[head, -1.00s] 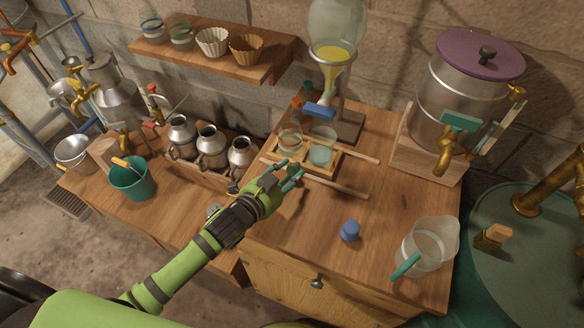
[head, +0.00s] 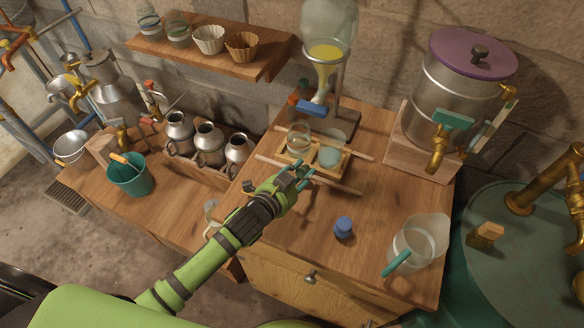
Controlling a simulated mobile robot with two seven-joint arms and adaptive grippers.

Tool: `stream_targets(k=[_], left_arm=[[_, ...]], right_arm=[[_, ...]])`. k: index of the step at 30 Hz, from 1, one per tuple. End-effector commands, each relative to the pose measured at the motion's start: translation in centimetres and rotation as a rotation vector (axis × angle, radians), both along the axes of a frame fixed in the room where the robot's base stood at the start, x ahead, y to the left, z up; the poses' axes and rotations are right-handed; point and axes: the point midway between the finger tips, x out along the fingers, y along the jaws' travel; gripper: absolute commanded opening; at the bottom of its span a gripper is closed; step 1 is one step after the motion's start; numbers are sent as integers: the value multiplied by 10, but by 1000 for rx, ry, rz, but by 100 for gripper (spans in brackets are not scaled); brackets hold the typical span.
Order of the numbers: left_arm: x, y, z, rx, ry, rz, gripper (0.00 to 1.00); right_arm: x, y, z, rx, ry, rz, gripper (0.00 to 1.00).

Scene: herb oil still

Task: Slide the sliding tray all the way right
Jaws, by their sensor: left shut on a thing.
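The sliding tray (head: 345,161) is a small light-wood tray on two thin wooden rails, below the glass separating funnel (head: 326,58). It carries two glass jars, a clear one (head: 298,139) on the left and a pale-blue one (head: 331,152) on the right. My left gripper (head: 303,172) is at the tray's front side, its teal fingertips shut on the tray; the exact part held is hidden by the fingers. The rails stick out beyond the tray, and some rail shows free to its right. My right gripper is not in view.
A blue stopper (head: 344,227) and a clear jug with a teal handle (head: 417,246) stand on the front right of the bench. A steel pot with a purple lid (head: 458,95) stands at the back right. Metal cans (head: 207,143) stand left of the tray.

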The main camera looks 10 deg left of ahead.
Motion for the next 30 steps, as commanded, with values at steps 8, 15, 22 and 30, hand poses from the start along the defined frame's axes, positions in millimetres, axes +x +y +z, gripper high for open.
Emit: stream_targets(k=[8, 15, 22, 30], left_arm=[[-9, -44, 2, -8, -1, -5, 0], [-9, -46, 2, -7, -1, -7, 0], [-9, -46, 2, -7, -1, -5, 40], [-14, -43, 2, -4, 1, -3, 40]], right_arm=[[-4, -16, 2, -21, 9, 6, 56], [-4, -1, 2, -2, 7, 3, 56], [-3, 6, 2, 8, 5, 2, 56], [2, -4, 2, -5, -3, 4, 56]])
